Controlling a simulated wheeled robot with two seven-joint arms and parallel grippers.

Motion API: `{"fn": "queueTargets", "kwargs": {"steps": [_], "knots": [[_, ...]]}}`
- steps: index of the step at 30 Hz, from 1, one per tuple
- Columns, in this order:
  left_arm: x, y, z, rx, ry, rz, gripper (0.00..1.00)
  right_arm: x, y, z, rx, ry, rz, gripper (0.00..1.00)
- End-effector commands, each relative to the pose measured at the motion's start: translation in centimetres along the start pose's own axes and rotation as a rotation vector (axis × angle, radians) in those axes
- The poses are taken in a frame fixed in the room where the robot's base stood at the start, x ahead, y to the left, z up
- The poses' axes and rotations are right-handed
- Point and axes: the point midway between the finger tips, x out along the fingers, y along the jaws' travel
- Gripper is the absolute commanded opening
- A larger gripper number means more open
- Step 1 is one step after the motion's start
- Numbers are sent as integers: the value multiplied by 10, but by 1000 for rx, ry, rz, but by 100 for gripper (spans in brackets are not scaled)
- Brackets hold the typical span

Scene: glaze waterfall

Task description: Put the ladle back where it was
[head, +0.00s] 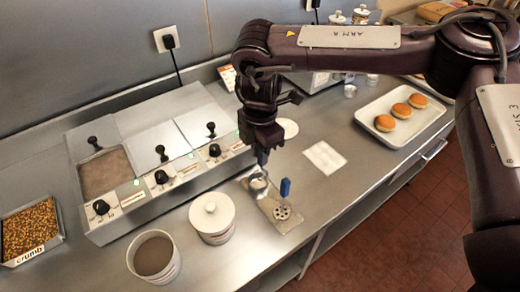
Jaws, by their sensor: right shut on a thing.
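My right gripper (262,157) points down over the middle of the counter. It is shut on the ladle (258,184), whose metal bowl hangs just under the jaws. The bowl is over the far left end of a flat metal tray (292,227); I cannot tell whether it touches the tray. The gripper hides most of the ladle's handle. My left gripper is not in view.
A lidded white pot (212,216) and an open brown-filled pot (154,256) stand left of the tray. Behind them is a unit with several wells (107,172). A crumb tray (31,230) is far left. A white cloth (324,157) and a bun tray (368,113) lie right.

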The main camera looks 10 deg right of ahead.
Motion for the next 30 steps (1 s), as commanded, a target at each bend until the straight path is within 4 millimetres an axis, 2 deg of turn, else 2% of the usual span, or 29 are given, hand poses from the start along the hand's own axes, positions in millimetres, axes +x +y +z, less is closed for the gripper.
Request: {"fn": "queueTargets", "kwargs": {"steps": [3, 4, 9, 20, 23, 30], "knots": [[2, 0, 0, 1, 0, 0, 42, 4, 0, 0, 0, 1, 0, 0], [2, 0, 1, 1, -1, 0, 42, 4, 0, 0, 0, 0, 0, 17], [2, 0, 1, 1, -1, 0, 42, 3, 0, 0, 0, 0, 0, 38], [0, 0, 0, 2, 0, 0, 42, -4, 1, 0, -1, 0, 2, 38], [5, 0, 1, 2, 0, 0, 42, -16, 1, 0, -1, 0, 4, 38], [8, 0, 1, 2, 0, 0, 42, -70, 2, 0, -2, -3, 7, 38]]}}
